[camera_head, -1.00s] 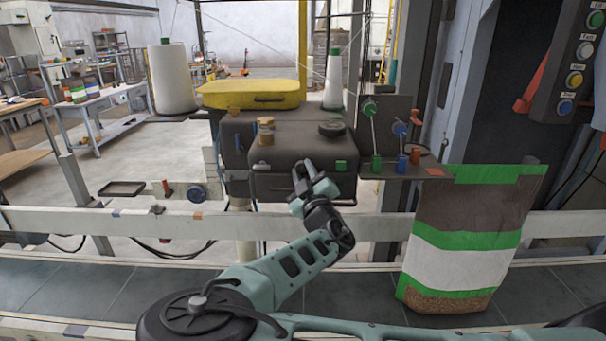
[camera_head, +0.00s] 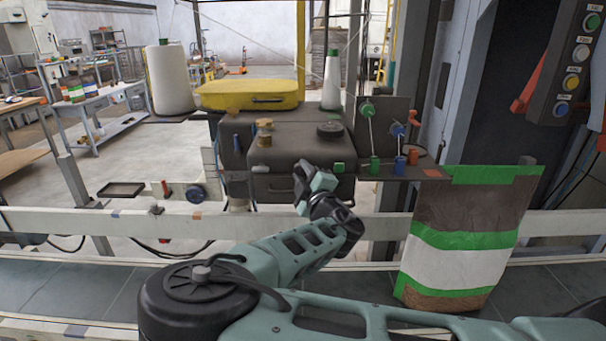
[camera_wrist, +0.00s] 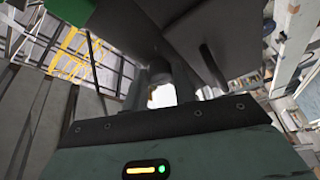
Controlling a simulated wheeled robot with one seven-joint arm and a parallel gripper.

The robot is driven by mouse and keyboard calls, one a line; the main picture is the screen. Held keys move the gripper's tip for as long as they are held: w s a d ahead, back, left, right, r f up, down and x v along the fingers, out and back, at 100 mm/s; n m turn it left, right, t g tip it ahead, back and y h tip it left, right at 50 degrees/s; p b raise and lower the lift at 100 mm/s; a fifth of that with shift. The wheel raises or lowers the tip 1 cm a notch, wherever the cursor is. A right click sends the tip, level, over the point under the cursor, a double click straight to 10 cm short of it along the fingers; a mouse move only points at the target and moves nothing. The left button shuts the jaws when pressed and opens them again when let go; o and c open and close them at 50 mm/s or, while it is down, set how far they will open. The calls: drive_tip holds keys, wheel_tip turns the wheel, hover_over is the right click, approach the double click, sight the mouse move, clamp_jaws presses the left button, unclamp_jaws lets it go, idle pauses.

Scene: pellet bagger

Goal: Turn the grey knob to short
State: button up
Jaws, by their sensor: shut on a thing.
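My gripper (camera_head: 315,177) is at the front face of the dark sewing head (camera_head: 262,187), just below and left of a green button (camera_head: 338,168). In the wrist view my gripper (camera_wrist: 180,92) reaches up to the dark housing, with its fingers shut on a small dark round piece (camera_wrist: 160,72), which I take to be the grey knob. My gripper hides the knob in the head view. Its markings and setting cannot be read.
A black round cap (camera_head: 330,130) and a brass knob (camera_head: 264,127) are on top of the head. Green and blue thread posts (camera_head: 400,163) stand to the right. A filled bag (camera_head: 468,235) stands on the conveyor at right, and a white rail (camera_head: 120,220) runs in front.

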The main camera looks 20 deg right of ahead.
drive_tip(key=o, duration=1)
drive_tip(key=s+p, duration=0.1)
drive_tip(key=s, duration=0.4)
drive_tip(key=s+f+p, duration=0.1)
drive_tip(key=s, duration=0.5)
drive_tip(key=s+f+p, duration=0.1)
drive_tip(key=s+p, duration=0.1)
drive_tip(key=s, duration=0.4)
drive_tip(key=shift+s+d+f, duration=0.1)
drive_tip(key=shift+d+f, duration=0.15)
drive_tip(key=shift+d, duration=0.15)
